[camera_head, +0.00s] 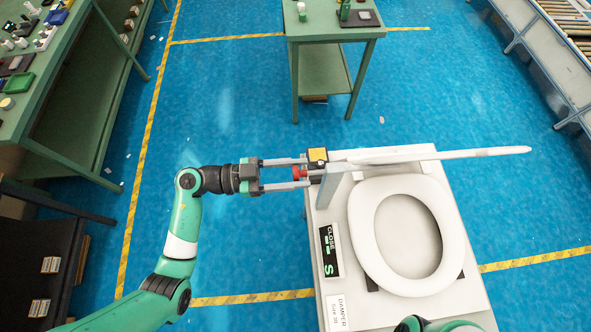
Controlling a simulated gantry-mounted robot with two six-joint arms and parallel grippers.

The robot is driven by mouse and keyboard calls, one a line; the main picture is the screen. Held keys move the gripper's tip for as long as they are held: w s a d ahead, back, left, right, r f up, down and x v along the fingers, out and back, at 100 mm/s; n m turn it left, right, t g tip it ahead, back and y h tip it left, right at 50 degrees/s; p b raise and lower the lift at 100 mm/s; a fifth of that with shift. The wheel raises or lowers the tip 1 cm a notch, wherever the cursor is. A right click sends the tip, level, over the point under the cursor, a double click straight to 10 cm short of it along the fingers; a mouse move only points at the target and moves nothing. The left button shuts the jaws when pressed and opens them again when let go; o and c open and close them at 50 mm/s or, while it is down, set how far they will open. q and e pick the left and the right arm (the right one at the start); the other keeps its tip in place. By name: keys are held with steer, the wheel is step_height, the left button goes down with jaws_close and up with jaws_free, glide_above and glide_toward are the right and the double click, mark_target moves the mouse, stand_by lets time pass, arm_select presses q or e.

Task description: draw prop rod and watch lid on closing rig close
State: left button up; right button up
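The closing rig (328,293) is a white block with a white toilet seat ring (371,240) lying on top. The lid (450,154) stands raised at the rig's far side, seen nearly edge-on. At the far left corner are a black and yellow block (318,156), a grey upright piece (330,185) and a red knob (299,172), which looks like the prop rod's end. My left gripper (307,173) points right, its fingers apart on either side of the knob. I cannot tell whether they press on it. My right gripper is out of view.
A black panel (329,251) reading CLOSE and a white label (338,312) are on the rig's left side. A green table (322,70) stands behind, a green bench (75,100) at left, a roller conveyor (560,60) at upper right. Blue floor between is mostly clear.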

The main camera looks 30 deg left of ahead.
arm_select(q)
jaws_close()
stand_by(1.1)
